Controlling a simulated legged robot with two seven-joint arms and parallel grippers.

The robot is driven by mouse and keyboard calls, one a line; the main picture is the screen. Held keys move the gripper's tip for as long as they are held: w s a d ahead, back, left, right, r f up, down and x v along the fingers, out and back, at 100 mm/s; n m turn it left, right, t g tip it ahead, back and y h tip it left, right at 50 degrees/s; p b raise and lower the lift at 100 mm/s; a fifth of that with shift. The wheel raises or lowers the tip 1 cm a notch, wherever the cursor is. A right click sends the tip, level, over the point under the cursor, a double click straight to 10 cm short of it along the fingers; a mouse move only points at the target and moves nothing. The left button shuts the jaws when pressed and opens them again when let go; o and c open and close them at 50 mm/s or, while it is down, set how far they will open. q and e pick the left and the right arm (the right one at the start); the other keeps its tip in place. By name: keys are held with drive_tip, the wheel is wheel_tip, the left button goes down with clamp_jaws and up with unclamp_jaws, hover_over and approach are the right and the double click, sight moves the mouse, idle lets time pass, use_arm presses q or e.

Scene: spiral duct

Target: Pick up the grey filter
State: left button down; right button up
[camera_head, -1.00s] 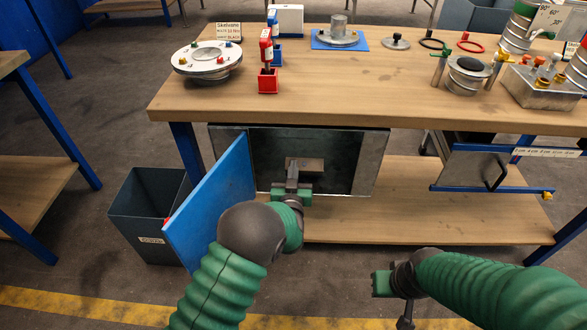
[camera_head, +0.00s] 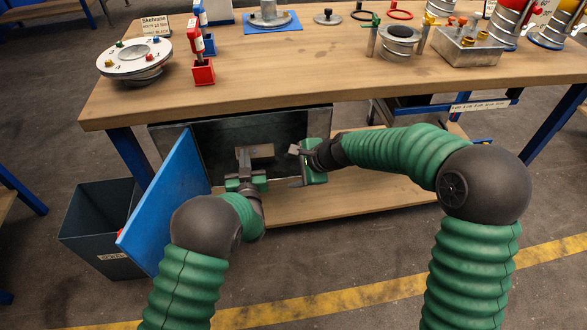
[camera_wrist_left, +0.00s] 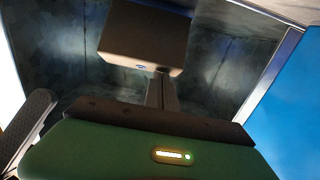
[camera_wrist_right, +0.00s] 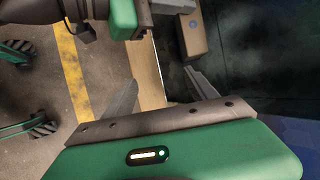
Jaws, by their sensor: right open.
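A small grey-brown box, which I take for the grey filter (camera_head: 262,150), is in the open metal compartment under the bench. It also shows in the left wrist view (camera_wrist_left: 145,40) and the right wrist view (camera_wrist_right: 190,35). My left gripper (camera_head: 244,160) is at its near side. Its fingers (camera_wrist_left: 161,90) are close together and reach the box's lower edge; they look shut on it, though the contact is partly hidden. My right gripper (camera_head: 298,165) is open and empty, just right of the box at the compartment's right side. Its fingers (camera_wrist_right: 160,90) are spread apart.
A blue door (camera_head: 165,205) stands open left of the compartment (camera_head: 312,123). A dark bin (camera_head: 95,225) is on the floor beyond it. The bench top (camera_head: 290,62) above holds a white round flange (camera_head: 135,57) and several fittings. The lower shelf (camera_head: 340,190) has free room to the right.

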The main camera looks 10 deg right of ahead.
sight(261, 152)
use_arm(q)
drive_tip(key=shift+s+f, duration=0.2)
drive_tip(key=shift+f, duration=0.55)
drive_tip(key=shift+a+g, duration=0.1)
drive_tip(key=shift+g, duration=0.2)
use_arm(e)
drive_tip(key=w+a, duration=0.2)
drive_tip(key=w, duration=0.1)
drive_tip(key=w+a, duration=0.2)
drive_tip(key=w, duration=0.1)
drive_tip(key=w+a, duration=0.3)
drive_tip(key=shift+w+f, duration=0.1)
drive_tip(key=shift+x, duration=1.15)
drive_tip(key=shift+w+a+f, duration=0.25)
drive_tip(key=shift+w, duration=0.1)
drive_tip(key=c, duration=1.4)
use_arm(q)
drive_tip(key=shift+w+r, duration=0.1)
drive_tip(key=shift+r, duration=0.45)
use_arm(e)
drive_tip(key=shift+d+f, duration=0.1)
drive_tip(key=shift+f, duration=0.1)
clamp_jaws()
